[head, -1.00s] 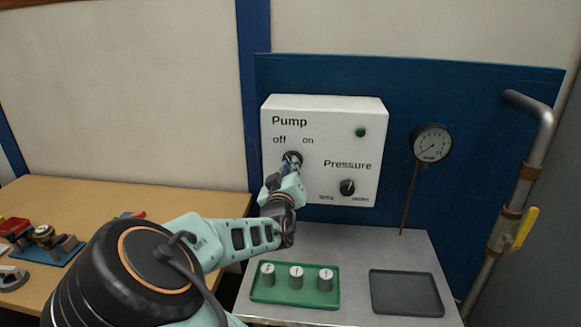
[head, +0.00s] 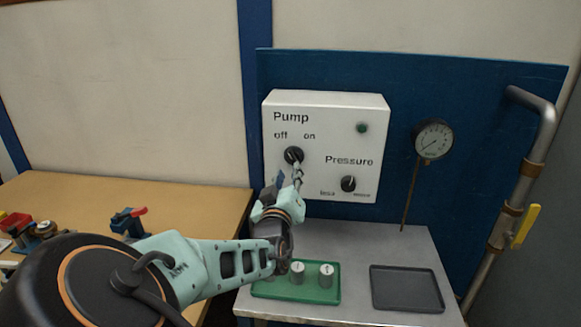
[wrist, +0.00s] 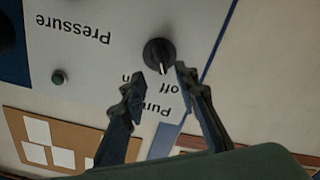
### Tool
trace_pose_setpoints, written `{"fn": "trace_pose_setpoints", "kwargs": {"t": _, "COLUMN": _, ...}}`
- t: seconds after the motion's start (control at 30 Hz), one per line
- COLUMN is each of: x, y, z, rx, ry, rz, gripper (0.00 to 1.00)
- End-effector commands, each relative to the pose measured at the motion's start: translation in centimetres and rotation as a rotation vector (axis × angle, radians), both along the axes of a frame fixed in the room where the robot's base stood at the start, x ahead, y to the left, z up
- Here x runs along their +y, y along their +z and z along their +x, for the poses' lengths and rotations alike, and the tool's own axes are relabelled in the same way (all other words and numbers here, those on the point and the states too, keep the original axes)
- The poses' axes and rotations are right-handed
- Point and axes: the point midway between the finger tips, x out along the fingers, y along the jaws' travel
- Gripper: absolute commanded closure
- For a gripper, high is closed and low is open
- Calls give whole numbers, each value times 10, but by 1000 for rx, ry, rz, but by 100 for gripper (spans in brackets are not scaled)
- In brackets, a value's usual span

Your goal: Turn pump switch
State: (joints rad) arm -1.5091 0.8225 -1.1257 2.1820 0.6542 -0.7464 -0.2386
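The pump switch (head: 293,155) is a round black knob under the "off" and "on" labels on a white control box (head: 350,108). My gripper (head: 296,178) is just below and in front of the switch. In the wrist view my gripper (wrist: 160,74) has its two fingers apart and empty, with the tips near the knob. I cannot tell whether a fingertip touches it.
A pressure knob (head: 348,184) and a green lamp (head: 361,128) are on the same box. A gauge (head: 432,139) and a pipe with a yellow handle (head: 525,226) are at right. Below are a green tray (head: 330,293) with small cylinders and an empty dark tray (head: 407,289).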

Motion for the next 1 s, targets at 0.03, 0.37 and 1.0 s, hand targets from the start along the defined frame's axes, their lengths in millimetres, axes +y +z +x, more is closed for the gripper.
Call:
{"fn": "trace_pose_setpoints", "kwargs": {"t": 0.03, "x": 2, "y": 0, "z": -10, "rx": 1, "ry": 4, "rz": 1, "gripper": 72}}
{"fn": "trace_pose_setpoints", "kwargs": {"t": 0.37, "x": 2, "y": 0, "z": -45, "rx": 0, "ry": 1, "rz": -1, "gripper": 72}}
{"fn": "trace_pose_setpoints", "kwargs": {"t": 1.0, "x": -33, "y": -38, "z": -43, "rx": 171, "ry": -55, "rz": 88, "gripper": 72}}
